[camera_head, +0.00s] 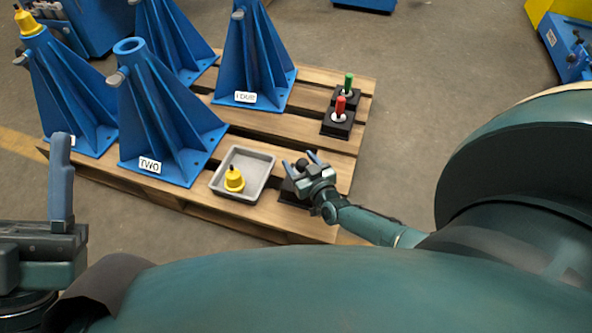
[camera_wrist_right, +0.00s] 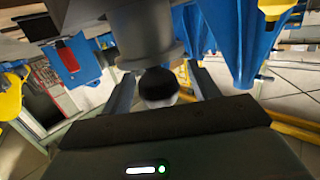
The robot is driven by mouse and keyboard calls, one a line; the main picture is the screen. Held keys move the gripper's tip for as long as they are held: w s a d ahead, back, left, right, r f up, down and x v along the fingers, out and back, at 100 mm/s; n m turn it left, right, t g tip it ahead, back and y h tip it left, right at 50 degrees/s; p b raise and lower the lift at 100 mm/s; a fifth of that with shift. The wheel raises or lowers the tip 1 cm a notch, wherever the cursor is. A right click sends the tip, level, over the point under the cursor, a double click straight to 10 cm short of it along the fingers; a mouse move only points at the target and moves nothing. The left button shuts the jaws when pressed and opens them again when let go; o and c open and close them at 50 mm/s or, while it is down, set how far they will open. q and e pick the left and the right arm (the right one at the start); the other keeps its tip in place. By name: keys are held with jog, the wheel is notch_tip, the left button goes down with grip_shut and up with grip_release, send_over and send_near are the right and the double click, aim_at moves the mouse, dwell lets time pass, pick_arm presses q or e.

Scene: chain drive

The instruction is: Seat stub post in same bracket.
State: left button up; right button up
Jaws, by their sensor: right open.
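Blue brackets stand on the wooden pallet: one labelled TWO (camera_head: 165,120), one that seems to read FOUR (camera_head: 252,60), one at the left (camera_head: 65,90) and one behind (camera_head: 170,40). The left one has a yellow cap on top; TWO has an open round top. My right gripper (camera_head: 303,164) is open above a black block (camera_head: 288,195) at the pallet's front right. A black-topped pale post (camera_wrist_right: 158,86) shows between its fingers in the right wrist view. Red (camera_head: 340,108) and green (camera_head: 348,86) posts stand in black blocks. My left gripper (camera_head: 62,190) shows only partly at the left edge.
A grey tray (camera_head: 262,162) holding a yellow cap (camera_head: 234,179) with a black knob lies between bracket TWO and my right gripper. Floor is clear right of the pallet. Blue and yellow equipment (camera_head: 570,45) stands at the far right.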

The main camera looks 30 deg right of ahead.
jog(key=shift+w+f, duration=0.1)
jog(key=shift+w, duration=0.35)
jog(key=shift+s, duration=0.1)
jog(key=shift+c, duration=1.3)
grip_shut()
jog(key=shift+r, duration=0.25)
